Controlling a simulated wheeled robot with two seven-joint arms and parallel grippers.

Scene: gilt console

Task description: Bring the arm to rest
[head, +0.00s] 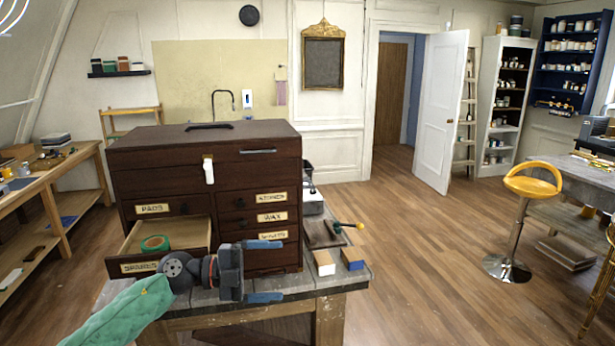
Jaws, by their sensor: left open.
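My left gripper (264,271) is at the lower middle of the head view, at the end of my green-sleeved arm from the lower left. Its two blue fingers are spread apart, pointing right, with nothing visible between them. It is in front of the dark wooden chest (204,160), hiding part of its lower right front. The lower left drawer (190,262) is pulled out, and a green ring-shaped roll (155,243) lies inside it. Whether the gripper touches the chest cannot be told. My right gripper is not in view.
The chest stands on a worn workbench (335,277). A yellow stool (532,185) stands at right. The wooden floor between is clear.

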